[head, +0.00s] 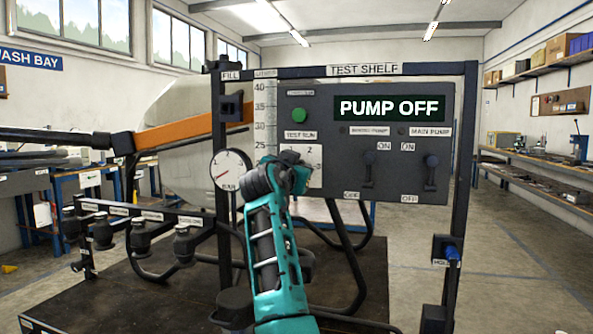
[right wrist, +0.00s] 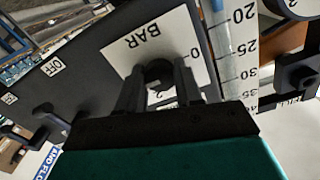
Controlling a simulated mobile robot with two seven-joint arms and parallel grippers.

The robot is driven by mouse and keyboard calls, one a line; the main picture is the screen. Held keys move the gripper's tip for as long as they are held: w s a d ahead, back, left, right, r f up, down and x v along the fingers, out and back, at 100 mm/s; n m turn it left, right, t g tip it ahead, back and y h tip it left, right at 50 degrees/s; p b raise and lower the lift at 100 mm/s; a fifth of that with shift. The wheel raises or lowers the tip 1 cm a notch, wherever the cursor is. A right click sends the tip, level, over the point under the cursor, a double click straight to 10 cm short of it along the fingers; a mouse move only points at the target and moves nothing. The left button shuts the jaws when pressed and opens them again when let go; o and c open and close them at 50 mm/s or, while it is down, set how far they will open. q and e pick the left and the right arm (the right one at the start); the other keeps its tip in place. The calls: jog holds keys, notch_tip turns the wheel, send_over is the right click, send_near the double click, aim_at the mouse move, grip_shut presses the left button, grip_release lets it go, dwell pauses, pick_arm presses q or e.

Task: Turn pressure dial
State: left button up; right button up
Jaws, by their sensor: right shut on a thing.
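The pressure dial is a black knob (right wrist: 158,74) on a white plate marked BAR, 0 and 2 in the right wrist view, where the panel appears upside down. My right gripper (right wrist: 160,88) is shut on this knob, one finger on each side. In the head view, my teal right arm reaches up from the bottom, and the gripper (head: 284,176) covers the knob and the left part of its white dial plate (head: 314,165). The knob's exact setting is hidden. My left gripper is not in view.
The panel display (head: 389,107) reads PUMP OFF. A green test-run button (head: 299,135) sits above the dial, with two toggle switches (head: 368,170) (head: 430,172) to the right. A round gauge (head: 231,170) and a sight tube (head: 265,120) stand to the left. Hoses hang below.

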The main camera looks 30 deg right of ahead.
jog(key=o, duration=1)
jog(key=shift+o, duration=0.2)
jog(key=v, duration=1.3)
